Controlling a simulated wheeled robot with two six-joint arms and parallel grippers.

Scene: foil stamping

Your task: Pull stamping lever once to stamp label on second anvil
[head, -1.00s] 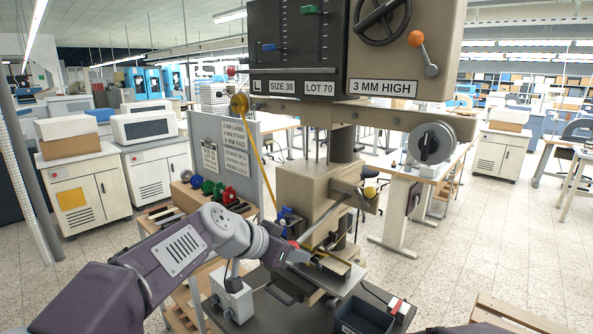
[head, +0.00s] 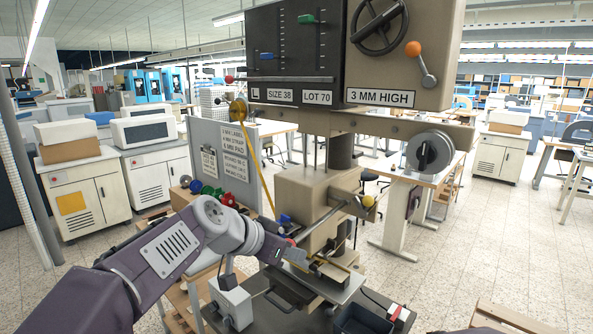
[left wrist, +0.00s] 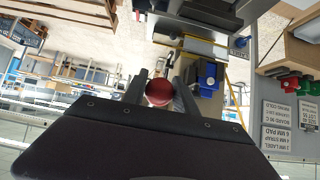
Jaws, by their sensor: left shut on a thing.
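The stamping press stands in the middle of the head view, its beige ram block (head: 305,200) above the plate area. The stamping lever (head: 325,221) slants from the block's right side down to a red ball knob (head: 292,241) at its left end. My left gripper (head: 289,250) is shut on this knob; the left wrist view shows the red ball (left wrist: 158,92) between its two fingers. The work plate (head: 338,285) lies below the ram, with a yellow strip on it. The arm and ram partly hide the anvils; I cannot make out the label. My right gripper is out of view.
A dark bin (head: 362,321) sits at the front of the press table, beside a small red and white item (head: 398,313). A grey control box (head: 232,304) stands front left. A sign panel (head: 233,165) stands behind my arm. A yellow knob (head: 368,201) juts out right.

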